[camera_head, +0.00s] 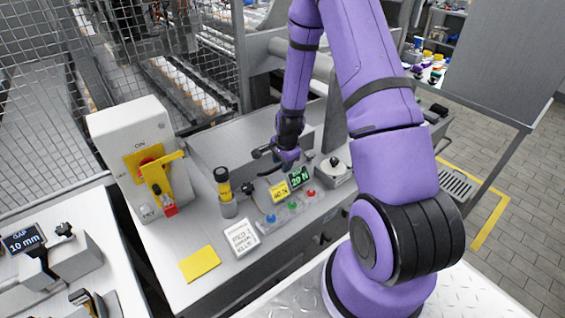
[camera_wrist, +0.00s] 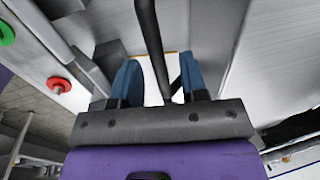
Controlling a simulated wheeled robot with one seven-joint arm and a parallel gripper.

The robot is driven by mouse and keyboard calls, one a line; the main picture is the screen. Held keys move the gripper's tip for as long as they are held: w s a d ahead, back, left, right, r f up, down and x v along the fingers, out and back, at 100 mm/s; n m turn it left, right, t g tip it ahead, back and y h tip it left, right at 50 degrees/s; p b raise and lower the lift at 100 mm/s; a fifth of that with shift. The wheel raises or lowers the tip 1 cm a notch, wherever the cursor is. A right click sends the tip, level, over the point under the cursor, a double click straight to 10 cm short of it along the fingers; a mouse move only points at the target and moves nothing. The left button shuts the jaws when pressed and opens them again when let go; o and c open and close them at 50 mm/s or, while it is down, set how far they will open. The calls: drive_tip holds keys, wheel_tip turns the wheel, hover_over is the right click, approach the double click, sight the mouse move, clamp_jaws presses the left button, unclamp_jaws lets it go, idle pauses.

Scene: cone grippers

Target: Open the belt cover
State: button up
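The belt cover appears to be the long grey metal box (camera_head: 222,143) at the back of the bench; brushed metal beside my fingers, likely part of it, shows in the wrist view (camera_wrist: 275,60). A dark bar handle (camera_head: 263,152) shows at its front, next to my gripper (camera_head: 284,157). In the wrist view my gripper (camera_wrist: 160,80) has its two blue fingertips apart. A dark bar (camera_wrist: 152,35), probably that handle, runs between them with a gap on either side. My wrist partly hides the handle and the cover's right part in the head view.
In front of the cover stand small displays (camera_head: 299,177), coloured push buttons (camera_head: 291,206) and a yellow-black post (camera_head: 223,182). A white box with a yellow switch handle (camera_head: 160,172) stands left. Wire mesh fencing (camera_head: 170,30) is behind. The bench's front left holds a yellow plate (camera_head: 200,264).

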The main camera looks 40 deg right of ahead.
clamp_jaws()
drive_tip(key=shift+r, duration=0.15)
